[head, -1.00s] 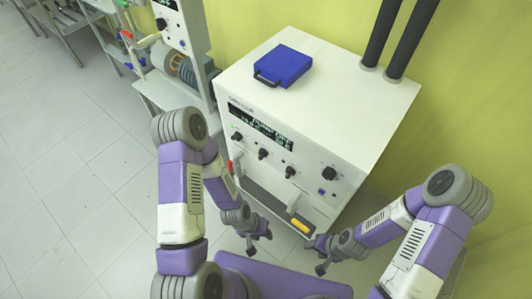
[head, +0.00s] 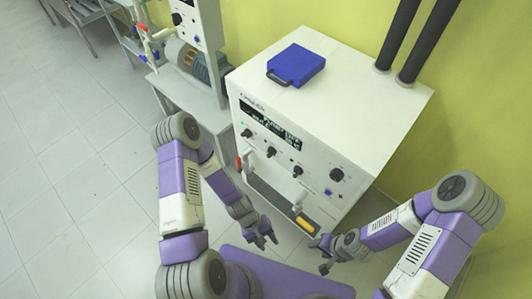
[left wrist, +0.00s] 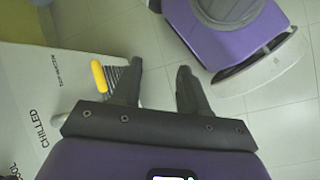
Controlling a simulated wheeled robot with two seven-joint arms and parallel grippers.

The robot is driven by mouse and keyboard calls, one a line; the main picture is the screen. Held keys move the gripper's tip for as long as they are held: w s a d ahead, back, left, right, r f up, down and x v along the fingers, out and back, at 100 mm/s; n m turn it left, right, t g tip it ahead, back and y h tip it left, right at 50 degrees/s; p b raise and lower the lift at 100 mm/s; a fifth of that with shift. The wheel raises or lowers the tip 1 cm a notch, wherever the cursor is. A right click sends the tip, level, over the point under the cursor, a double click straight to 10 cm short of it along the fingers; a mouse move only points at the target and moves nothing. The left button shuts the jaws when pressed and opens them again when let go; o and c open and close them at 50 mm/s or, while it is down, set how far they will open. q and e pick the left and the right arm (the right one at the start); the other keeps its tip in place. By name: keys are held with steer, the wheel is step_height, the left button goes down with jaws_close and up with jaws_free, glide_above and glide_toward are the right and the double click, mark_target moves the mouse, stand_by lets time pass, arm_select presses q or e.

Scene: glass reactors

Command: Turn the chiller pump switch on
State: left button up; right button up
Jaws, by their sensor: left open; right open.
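The chiller (head: 350,115) is a white cabinet in the head view, with a dark lit display (head: 268,124) and a row of black knobs (head: 272,152) on its front. A small blue button (head: 328,191) sits low at the right of the panel. I cannot tell which control is the pump switch. My left gripper (head: 268,242) is open and empty, low in front of the chiller. In the left wrist view its two fingers (left wrist: 158,84) are apart, with the chiller's lettered face (left wrist: 40,110) at the left. My right gripper (head: 318,255) is open, near the chiller's lower right front.
A blue case (head: 297,66) lies on the chiller's top. Red (head: 238,163) and yellow (head: 304,224) handles stick out at its front. A stand with equipment (head: 200,65) is to the left. Two dark pipes (head: 408,40) rise behind.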

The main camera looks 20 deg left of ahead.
arm_select(q)
steer(key=w+d+r+n+h+p, duration=0.1)
steer(key=w+d+r+n+h, duration=0.15)
steer(key=n+h, duration=0.3)
steer(key=n+t+y+p, duration=0.2)
steer(key=n+t+y, duration=0.3)
steer(key=n+t, duration=1.4)
glide_toward(268, 152)
steer(key=w, duration=0.2)
steer(key=shift+m, duration=0.25)
steer(key=x, duration=0.3)
steer(key=b+x, duration=0.1)
steer(key=x, duration=0.2)
steer(key=shift+w+d+f, duration=0.25)
steer(key=shift+d, duration=0.15)
jaws_close()
